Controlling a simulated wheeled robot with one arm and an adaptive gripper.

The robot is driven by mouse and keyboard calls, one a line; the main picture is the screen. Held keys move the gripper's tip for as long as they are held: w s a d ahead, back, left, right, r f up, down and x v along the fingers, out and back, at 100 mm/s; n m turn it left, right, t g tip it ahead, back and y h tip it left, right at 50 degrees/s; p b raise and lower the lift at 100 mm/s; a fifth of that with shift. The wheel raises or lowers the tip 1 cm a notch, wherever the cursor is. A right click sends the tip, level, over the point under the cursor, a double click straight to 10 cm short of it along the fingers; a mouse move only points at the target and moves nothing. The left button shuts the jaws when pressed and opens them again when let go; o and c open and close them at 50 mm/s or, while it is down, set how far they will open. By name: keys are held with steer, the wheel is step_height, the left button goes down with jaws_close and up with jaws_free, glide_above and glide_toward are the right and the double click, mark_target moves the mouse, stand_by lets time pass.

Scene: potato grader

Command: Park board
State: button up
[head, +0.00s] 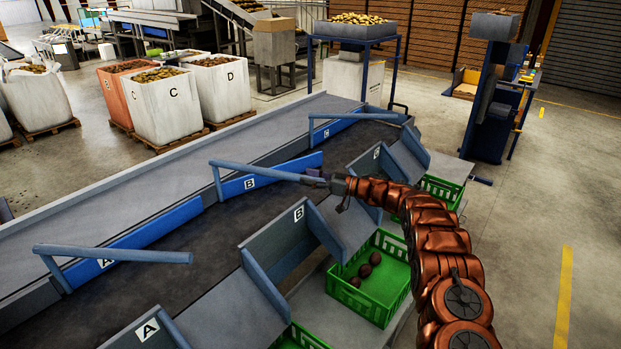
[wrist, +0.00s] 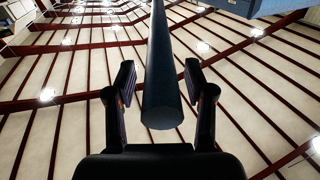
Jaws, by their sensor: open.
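The blue board B (head: 240,187) lies along the far side of the dark conveyor belt (head: 215,227). Its long blue handle bar (head: 262,171) reaches out over the belt to my gripper (head: 328,183). In the wrist view the bar (wrist: 162,70) runs between the two open fingers of my gripper (wrist: 160,82), with a gap visible on both sides. The fingers are not closed on it. Board A (head: 130,247) and board C (head: 340,131) also lie along the far side, each with its own bar.
Grey chutes marked A (head: 147,330) and B (head: 299,213) line the near side of the belt. A green crate (head: 385,305) holding a few dark potatoes stands under my arm. Large potato bags (head: 168,110) stand beyond the conveyor. The floor at right is open.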

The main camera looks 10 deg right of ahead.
steer(key=v, duration=1.2)
steer(key=shift+c, duration=0.5)
